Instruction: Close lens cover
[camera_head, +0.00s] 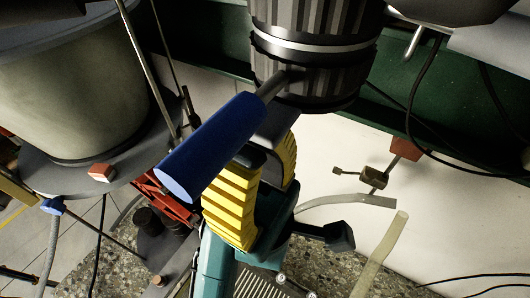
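A dark ribbed cylinder with a pale ring (315,45) fills the top middle of the head view and looks like the lens. A short grey rod joins its lower left side to a thick blue handle (210,148), which slants down to the left. I cannot make out the cover apart from the lens body. My gripper (265,145), teal with yellow ribbed fingers, is just below the lens and right of the handle. The two fingers look apart, with a dark gap between them. The handle partly overlaps the near finger; I cannot tell whether they touch.
A large pale tank (70,80) on a grey round base stands at the left. A green beam (420,100) crosses behind the lens. Black cables (420,85) hang at the right. A pale hose (385,250) and a small brass valve (374,177) are at the lower right.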

